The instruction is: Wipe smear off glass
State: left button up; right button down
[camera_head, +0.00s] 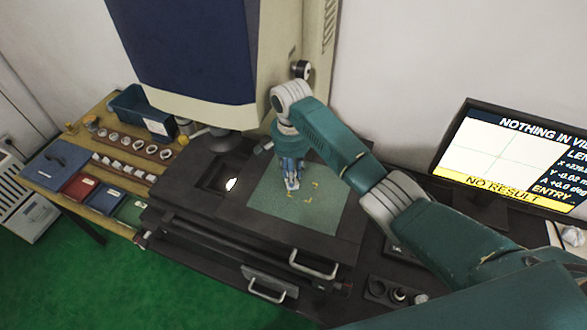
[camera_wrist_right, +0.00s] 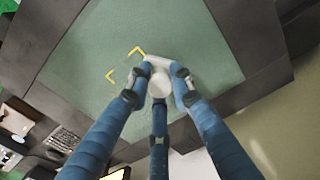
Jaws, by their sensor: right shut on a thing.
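My right gripper (camera_head: 291,182) is low over the green mat (camera_head: 325,215) of the dark machine bed. Its blue fingers are shut on a small white object (camera_wrist_right: 160,84), which looks like a wad or wipe; whether it touches the mat is unclear. In the wrist view the right gripper (camera_wrist_right: 158,78) has its fingers around this white piece, near yellow corner marks (camera_wrist_right: 138,51). Left of the mat in the head view is a dark recessed window, apparently the glass (camera_head: 214,180), with a bright patch (camera_head: 231,184). I cannot make out a smear. My left gripper is not visible.
The tall machine head (camera_head: 200,50) overhangs the bed at the back. A monitor (camera_head: 515,155) stands at right, reading "NO RESULT". A wooden bench (camera_head: 100,175) at left holds rings, a blue bin (camera_head: 140,112) and coloured trays. Handles (camera_head: 312,267) project at the bed's front.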

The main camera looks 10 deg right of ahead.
aim_at(288, 188)
jog(key=shift+s+a, duration=0.45)
jog(key=shift+s, duration=0.2)
jog(key=shift+s+a, duration=0.4)
jog(key=shift+s, duration=0.2)
jog(key=shift+s+a+f, duration=0.1)
jog(key=shift+s+a, duration=0.4)
jog(key=shift+s, duration=0.35)
jog(key=shift+s+a+f, duration=0.1)
jog(key=shift+s+a, duration=0.4)
jog(key=shift+s, duration=0.3)
